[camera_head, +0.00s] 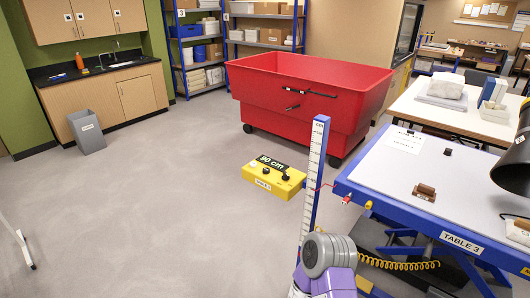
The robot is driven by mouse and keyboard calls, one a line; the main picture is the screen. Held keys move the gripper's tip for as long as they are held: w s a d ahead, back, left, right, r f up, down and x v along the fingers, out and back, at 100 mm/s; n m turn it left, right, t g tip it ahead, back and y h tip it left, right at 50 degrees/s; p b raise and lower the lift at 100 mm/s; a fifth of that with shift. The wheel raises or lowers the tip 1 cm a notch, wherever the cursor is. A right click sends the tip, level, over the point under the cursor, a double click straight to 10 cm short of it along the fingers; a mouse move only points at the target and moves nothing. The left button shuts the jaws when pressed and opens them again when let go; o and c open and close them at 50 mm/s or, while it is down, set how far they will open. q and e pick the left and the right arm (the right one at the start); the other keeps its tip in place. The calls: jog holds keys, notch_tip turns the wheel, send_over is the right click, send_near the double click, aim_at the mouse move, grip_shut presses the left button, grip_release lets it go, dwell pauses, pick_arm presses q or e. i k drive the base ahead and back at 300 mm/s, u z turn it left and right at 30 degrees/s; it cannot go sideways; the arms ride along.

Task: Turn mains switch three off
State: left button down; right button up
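I cannot make out a switch labelled as mains switch three in the head view. A yellow control box (271,184) labelled TABLE 3 stands out to the left of a blue-framed table (378,170), which is also labelled TABLE 3. A small red part (346,199) sits at the table's left edge, with a thin red line running toward the box. Neither of my grippers shows in this view.
An upright measuring scale (315,155) stands between box and table. A large red wheeled bin (298,105) stands behind. A grey waste bin (86,132) is by the sink counter at left. A coiled yellow cable (398,264) hangs under the table. The left floor is mostly clear.

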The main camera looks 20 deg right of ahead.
aim_at(286, 177)
jog(key=z, duration=0.05)
jog(key=i, duration=0.4)
jog(key=z, duration=0.7)
jog(key=i, duration=1.1)
jog(key=u, duration=0.2)
